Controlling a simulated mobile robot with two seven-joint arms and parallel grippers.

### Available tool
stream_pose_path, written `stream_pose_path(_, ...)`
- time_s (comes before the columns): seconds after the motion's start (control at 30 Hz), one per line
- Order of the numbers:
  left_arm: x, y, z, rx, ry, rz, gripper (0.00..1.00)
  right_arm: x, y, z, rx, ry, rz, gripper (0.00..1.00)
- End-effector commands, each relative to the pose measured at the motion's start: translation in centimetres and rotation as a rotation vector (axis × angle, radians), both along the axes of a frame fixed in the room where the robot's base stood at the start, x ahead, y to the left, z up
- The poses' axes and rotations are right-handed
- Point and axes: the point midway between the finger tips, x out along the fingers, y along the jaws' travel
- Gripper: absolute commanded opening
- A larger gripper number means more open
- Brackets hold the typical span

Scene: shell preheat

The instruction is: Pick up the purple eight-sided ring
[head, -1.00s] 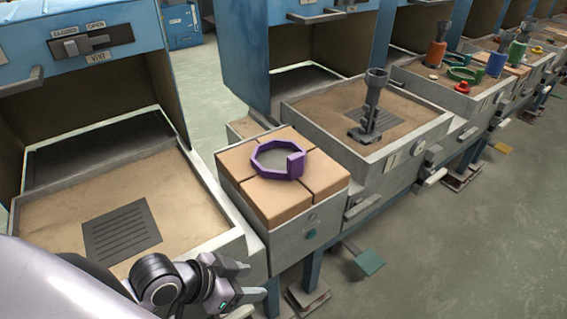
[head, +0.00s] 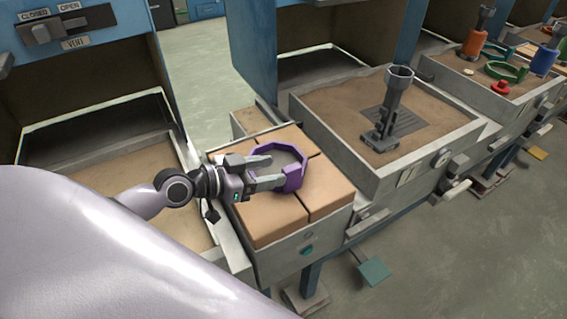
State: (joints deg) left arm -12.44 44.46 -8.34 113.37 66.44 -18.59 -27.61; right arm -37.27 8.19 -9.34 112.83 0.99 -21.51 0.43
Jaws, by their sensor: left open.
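The purple eight-sided ring (head: 293,178) lies flat on the tan block top (head: 325,192) of the low grey stand between two sand trays. It has a thicker square block on its near right side. My left gripper (head: 276,170) reaches in from the left and is open, its two fingers pointing right. One finger lies over the ring's far left part and the other reaches toward the thick block. I cannot tell whether the fingers touch the ring. The gripper hides part of the ring's left side. My right gripper is not in view.
A sand tray (head: 478,128) to the right holds a dark grey upright tool (head: 386,112) on a grate. Further right, another tray holds a green ring (head: 504,70) and small coloured parts. Blue hoods stand behind. Open floor lies at lower right.

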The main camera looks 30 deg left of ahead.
Motion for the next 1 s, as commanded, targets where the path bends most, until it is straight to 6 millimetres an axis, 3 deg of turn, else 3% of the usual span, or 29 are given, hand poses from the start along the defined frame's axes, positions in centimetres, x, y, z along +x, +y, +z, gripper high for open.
stream_pose_path(0.6, 4.7, -3.3, -1.4, -0.002, 0.0, -0.001, 0.53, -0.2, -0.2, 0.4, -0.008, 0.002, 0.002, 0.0)
stream_pose_path(0.9, 5.0, -3.5, -1.6, 0.0, 0.001, -0.002, 0.53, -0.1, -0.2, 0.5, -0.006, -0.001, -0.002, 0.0)
stream_pose_path(0.93, 5.0, -3.5, -1.6, 0.0, 0.001, -0.002, 0.5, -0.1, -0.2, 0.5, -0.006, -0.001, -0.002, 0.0)
stream_pose_path(1.0, 5.0, -3.5, -1.6, -0.001, 0.0, -0.002, 0.27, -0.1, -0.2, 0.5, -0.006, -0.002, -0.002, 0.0)
